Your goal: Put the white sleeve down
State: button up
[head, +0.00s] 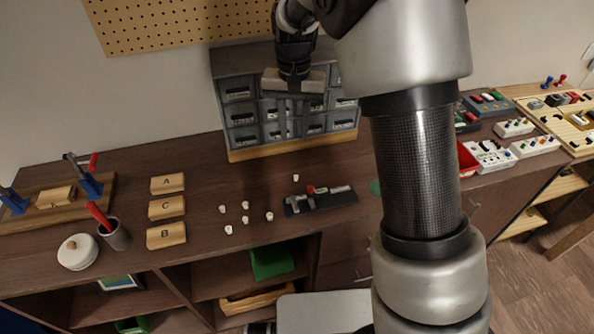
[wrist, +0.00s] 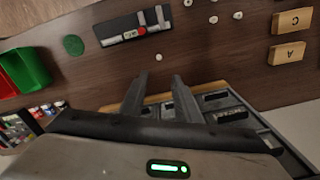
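Several small white sleeves stand on the brown bench (head: 200,258). One white sleeve (head: 296,178) stands apart from the group, behind the dark fixture (head: 322,201). In the wrist view this lone sleeve (wrist: 159,57) shows on the bench beyond my fingertips. Other white sleeves (head: 245,206) form a loose cluster left of the fixture. My gripper (wrist: 154,78) has its two fingers apart with nothing between them. In the head view my gripper (head: 295,108) hangs above the bench, in front of the grey drawer cabinet. No sleeve is in my gripper.
The grey drawer cabinet (head: 240,114) stands close behind my gripper. Wooden blocks marked A (head: 167,184), C (head: 166,208) and B (head: 166,237) lie at left, with a cup (head: 117,236) and a lidded white pot (head: 77,254). A red bin (head: 467,158) is at right.

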send_over(296, 176)
notch_tip(296, 176, down, 10)
jog(key=shift+w+a+r, duration=0.1)
jog(key=shift+a, duration=0.05)
notch_tip(296, 176, down, 5)
jog(key=shift+f, duration=0.15)
grip_shut()
dwell(0.4)
